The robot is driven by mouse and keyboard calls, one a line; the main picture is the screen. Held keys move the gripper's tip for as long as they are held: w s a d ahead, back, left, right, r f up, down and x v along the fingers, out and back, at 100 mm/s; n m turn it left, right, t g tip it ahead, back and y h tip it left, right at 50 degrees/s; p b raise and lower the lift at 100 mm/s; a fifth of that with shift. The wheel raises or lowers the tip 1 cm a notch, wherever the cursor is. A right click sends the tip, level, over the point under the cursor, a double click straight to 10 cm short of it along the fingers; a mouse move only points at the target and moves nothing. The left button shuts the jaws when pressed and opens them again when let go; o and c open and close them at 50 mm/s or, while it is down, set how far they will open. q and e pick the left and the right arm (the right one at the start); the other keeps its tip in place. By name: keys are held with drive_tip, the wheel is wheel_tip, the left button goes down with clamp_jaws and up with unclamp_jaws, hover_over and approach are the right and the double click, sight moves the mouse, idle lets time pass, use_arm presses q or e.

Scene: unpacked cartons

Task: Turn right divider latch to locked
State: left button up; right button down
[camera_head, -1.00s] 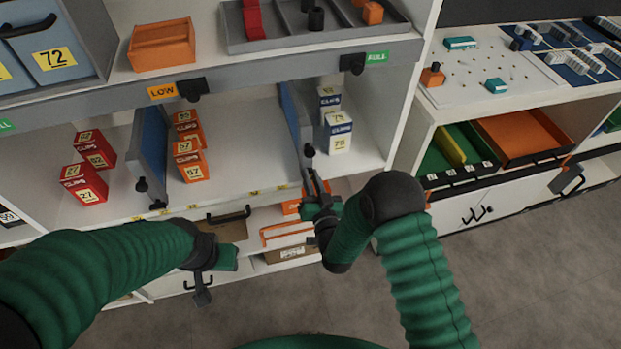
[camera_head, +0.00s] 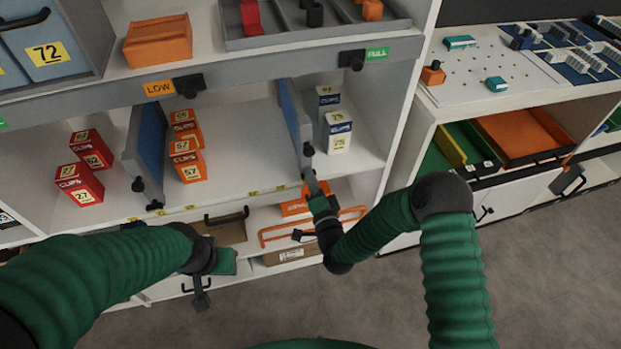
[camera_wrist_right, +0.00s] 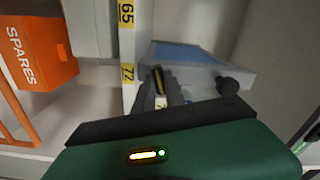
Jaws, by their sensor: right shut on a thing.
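The right divider (camera_head: 293,112) is a blue panel with a grey front edge, standing on the middle shelf. Its black knob (camera_head: 308,150) shows on the front edge, and also in the wrist view (camera_wrist_right: 228,86). My right gripper (camera_head: 312,182) is at the foot of that front edge, shut on the small dark latch there. In the wrist view its fingers (camera_wrist_right: 160,92) meet in front of the divider's end, beside the yellow shelf labels. The fingers mostly hide the latch, so its angle cannot be told. My left gripper (camera_head: 212,268) hangs in front of the lower shelf, away from the dividers.
A left divider (camera_head: 148,140) stands between red boxes (camera_head: 82,183) and orange boxes (camera_head: 187,165). Blue-and-white boxes (camera_head: 337,132) stand right of the right divider. An orange spares bin (camera_wrist_right: 38,52) is below the shelf. Open floor lies in front.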

drive_tip(key=shift+d+f+m, duration=0.1)
drive_tip(key=shift+f+m, duration=0.05)
drive_tip(key=shift+m, duration=0.7)
drive_tip(key=shift+f+m, duration=0.1)
drive_tip(key=shift+m, duration=0.75)
drive_tip(key=shift+s+f, duration=0.1)
drive_tip(key=c, duration=1.4)
unclamp_jaws()
drive_tip(key=p+v, duration=0.1)
drive_tip(key=v, duration=1.5)
drive_tip(key=shift+s+d, duration=0.2)
drive_tip(key=shift+s, duration=0.1)
